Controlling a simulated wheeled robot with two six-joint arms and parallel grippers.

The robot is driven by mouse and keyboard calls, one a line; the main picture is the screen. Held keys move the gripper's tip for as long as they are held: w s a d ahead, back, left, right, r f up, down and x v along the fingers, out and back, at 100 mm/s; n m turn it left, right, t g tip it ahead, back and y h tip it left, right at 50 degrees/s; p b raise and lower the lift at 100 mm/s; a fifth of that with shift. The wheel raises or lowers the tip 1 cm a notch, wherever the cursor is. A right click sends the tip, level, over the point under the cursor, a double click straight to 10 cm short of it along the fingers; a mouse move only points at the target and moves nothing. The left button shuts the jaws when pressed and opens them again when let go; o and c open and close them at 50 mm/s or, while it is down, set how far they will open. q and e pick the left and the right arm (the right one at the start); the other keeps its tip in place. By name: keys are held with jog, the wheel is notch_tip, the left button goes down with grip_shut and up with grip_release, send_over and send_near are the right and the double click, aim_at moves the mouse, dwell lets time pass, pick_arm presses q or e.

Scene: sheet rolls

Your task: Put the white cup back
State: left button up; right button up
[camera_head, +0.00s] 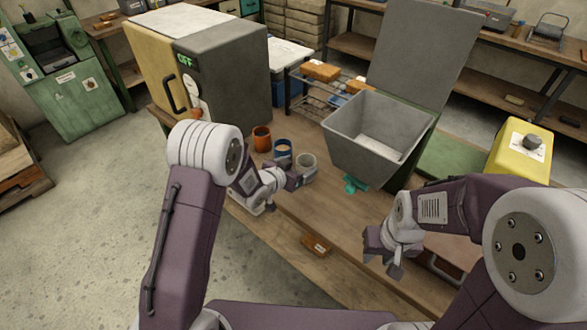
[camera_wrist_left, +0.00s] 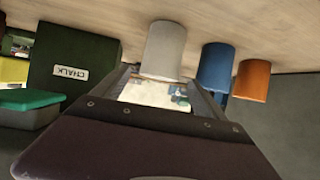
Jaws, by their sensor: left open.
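The white cup (camera_head: 306,168) stands on the wooden table (camera_head: 325,215), at the near right end of a row of cups. My left gripper (camera_head: 292,180) is open right beside it. In the left wrist view the white cup (camera_wrist_left: 164,50) appears at the fingertips, with one end between or just beyond them; I cannot tell whether they touch it. The blue cup (camera_head: 282,148) and the orange cup (camera_head: 262,138) stand behind it and also show in the left wrist view. My right gripper (camera_head: 384,262) seems open and empty near the table's front edge.
A grey open bin (camera_head: 350,155) with a raised lid stands right of the cups, a teal thing (camera_head: 355,185) beneath it. A large oven-like box (camera_head: 225,75) reading OFF stands behind left. A dark green box (camera_wrist_left: 75,60) labelled CHALK shows in the wrist view.

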pick_arm(q)
jog(key=v, duration=0.4)
jog(key=shift+a, duration=0.1)
jog(key=s+a+f+n+g+y, duration=0.2)
jog(key=s+a+n+g+y, duration=0.3)
jog(key=s+a, duration=0.8)
jog(key=s+r+n+g+y, duration=0.1)
jog(key=s+g, duration=0.4)
jog(key=s, duration=0.7)
jog(key=shift+s, duration=0.35)
